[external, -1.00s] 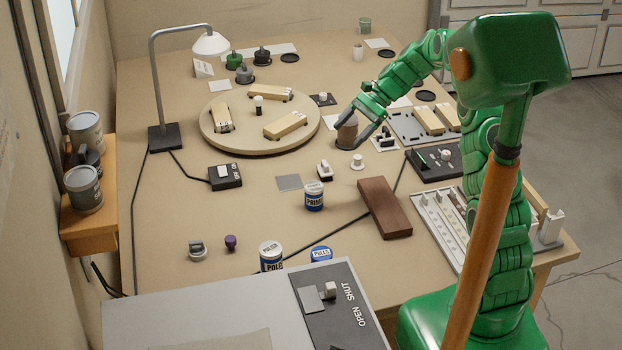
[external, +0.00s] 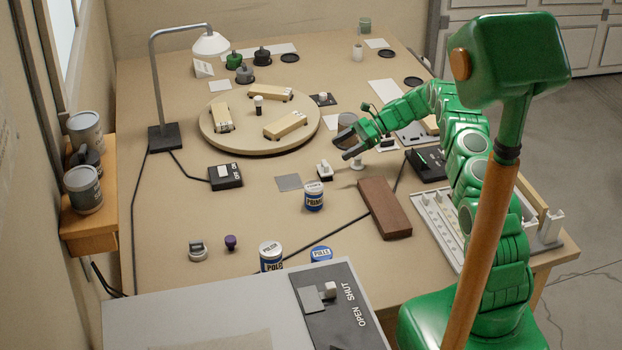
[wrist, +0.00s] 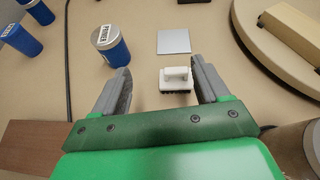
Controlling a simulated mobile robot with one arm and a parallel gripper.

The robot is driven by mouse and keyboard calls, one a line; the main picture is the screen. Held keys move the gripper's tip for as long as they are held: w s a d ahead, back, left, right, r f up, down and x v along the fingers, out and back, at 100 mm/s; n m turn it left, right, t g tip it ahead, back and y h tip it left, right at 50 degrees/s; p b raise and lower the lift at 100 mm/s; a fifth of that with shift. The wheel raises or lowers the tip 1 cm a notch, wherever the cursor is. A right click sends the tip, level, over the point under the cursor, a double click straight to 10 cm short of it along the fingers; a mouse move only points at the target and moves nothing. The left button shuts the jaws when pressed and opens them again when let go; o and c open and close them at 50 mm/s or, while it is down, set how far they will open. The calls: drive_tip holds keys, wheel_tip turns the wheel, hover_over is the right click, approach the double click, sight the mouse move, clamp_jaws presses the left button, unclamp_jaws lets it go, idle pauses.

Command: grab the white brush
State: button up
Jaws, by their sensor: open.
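The white brush (external: 324,170) stands on the bench, left of and below my gripper in the external view. In the wrist view the brush (wrist: 176,78) is a white block with a raised handle and dark bristles beneath. My gripper (external: 344,148) is open and empty above the bench. In the wrist view the brush appears between the two grey fingertips of my gripper (wrist: 162,78), nearer the right one. I see no contact; the height gap is hard to judge.
A brown pot (external: 347,121) stands close behind my gripper. A small white knob (external: 357,163) is beside it. A blue paint can (external: 314,198), a grey square plate (external: 288,182) and a brown block (external: 384,208) lie nearby. The round turntable (external: 218,140) is farther left.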

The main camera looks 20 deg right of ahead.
drive_tip(key=m, duration=0.1)
approach(325, 163)
drive_tip(key=shift+a+f+t, duration=0.15)
drive_tip(key=shift+a+f, duration=0.2)
drive_tip(key=shift+f, duration=0.25)
drive_tip(key=shift+a+f+t, duration=0.15)
drive_tip(key=shift+a+f, duration=0.25)
drive_tip(key=shift+f, duration=0.2)
drive_tip(key=shift+a+f+y, duration=0.15)
drive_tip(key=shift+a+f, duration=0.1)
drive_tip(key=shift+a, duration=0.3)
drive_tip(key=shift+a+f+y, duration=0.15)
drive_tip(key=shift+a+f, duration=0.1)
drive_tip(key=shift+a, duration=0.35)
drive_tip(key=shift+r+x, duration=0.2)
drive_tip(key=shift+x, duration=1.15)
drive_tip(key=shift+r+x, duration=0.2)
drive_tip(key=shift+x, duration=1.1)
drive_tip(key=shift+s+a, duration=0.1)
drive_tip(key=c, duration=0.7)
drive_tip(key=shift+r, duration=0.1)
drive_tip(key=shift+c, duration=0.2)
